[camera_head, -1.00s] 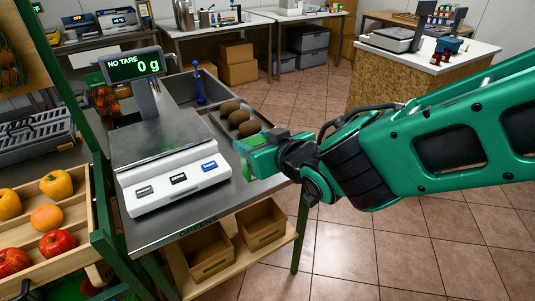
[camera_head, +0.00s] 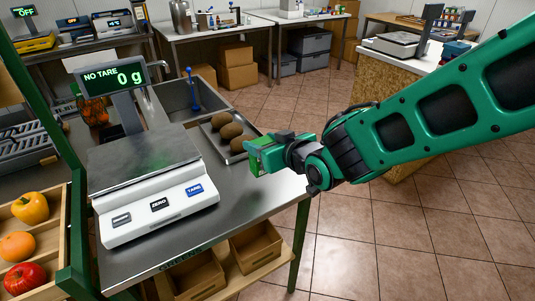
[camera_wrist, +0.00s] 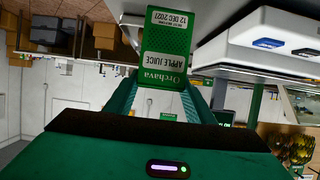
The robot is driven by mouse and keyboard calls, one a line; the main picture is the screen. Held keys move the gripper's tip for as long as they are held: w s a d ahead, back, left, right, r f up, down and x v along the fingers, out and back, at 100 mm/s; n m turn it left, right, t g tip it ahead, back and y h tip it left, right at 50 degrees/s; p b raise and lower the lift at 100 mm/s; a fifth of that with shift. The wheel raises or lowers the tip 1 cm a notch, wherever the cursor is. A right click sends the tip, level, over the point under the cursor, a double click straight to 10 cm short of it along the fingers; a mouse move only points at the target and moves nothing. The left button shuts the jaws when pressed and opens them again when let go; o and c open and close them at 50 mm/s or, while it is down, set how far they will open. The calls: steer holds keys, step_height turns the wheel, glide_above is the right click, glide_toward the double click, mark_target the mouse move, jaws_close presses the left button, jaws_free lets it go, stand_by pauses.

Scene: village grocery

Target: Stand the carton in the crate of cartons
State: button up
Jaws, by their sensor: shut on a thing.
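The carton (camera_wrist: 167,45) is green with a white label reading apple juice. In the wrist view it sits between the finger pads of my gripper (camera_wrist: 166,90), its print upside down in the picture. In the head view my gripper (camera_head: 262,154) is shut on it above the right edge of the steel counter, beside the tray of brown produce; the carton is mostly hidden by the fingers there. I cannot make out a crate of cartons in either view.
A scale (camera_head: 150,185) reading 0 g stands on the steel counter (camera_head: 238,195). A tray of brown produce (camera_head: 228,128) lies behind it, near a sink (camera_head: 180,97). Wooden boxes (camera_head: 255,245) sit on the lower shelf. Tiled floor (camera_head: 350,245) is open to the right.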

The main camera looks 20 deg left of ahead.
steer(key=shift+w+f, duration=0.4)
steer(key=shift+w, duration=0.25)
steer(key=shift+w+f, duration=0.4)
steer(key=shift+w, duration=0.2)
steer(key=shift+f, duration=2)
steer(key=o, duration=1.4)
steer(key=v, duration=1.2)
steer(key=shift+d, duration=0.1)
